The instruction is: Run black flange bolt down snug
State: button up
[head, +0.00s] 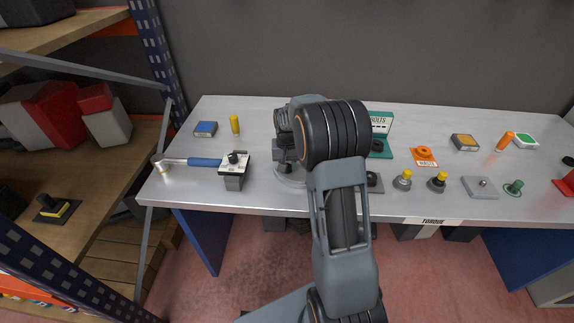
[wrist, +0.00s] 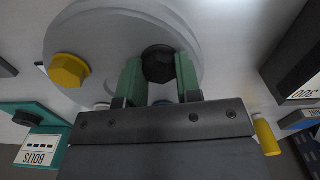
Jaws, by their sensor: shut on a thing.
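In the wrist view, the black flange bolt (wrist: 158,64) sits at a round grey plate (wrist: 110,30). My gripper (wrist: 159,80) has its green-padded fingers on either side of the bolt's head and is shut on it. A yellow bolt (wrist: 68,71) stands on the same plate, to the left. How far the black bolt is threaded in cannot be told, since its underside is hidden. In the head view, my arm covers most of the plate (head: 288,178) and the bolt.
The torque wrench (head: 200,162) lies at the left with a grey block (head: 234,178) at its end. A yellow cylinder (head: 235,124) and blue box (head: 206,128) stand behind it. The teal bolts holder (head: 382,125), orange part (head: 424,153) and several small parts sit right of my arm.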

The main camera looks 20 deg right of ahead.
jog(key=shift+w+r+m, duration=0.1)
jog(key=shift+r+m, duration=0.1)
jog(key=shift+m, duration=0.3)
dwell(0.3)
jog(key=o, duration=0.9)
jog(key=shift+f, duration=0.1)
notch_tip(320, 180, up, 14)
jog(key=shift+f, duration=0.1)
dwell(0.3)
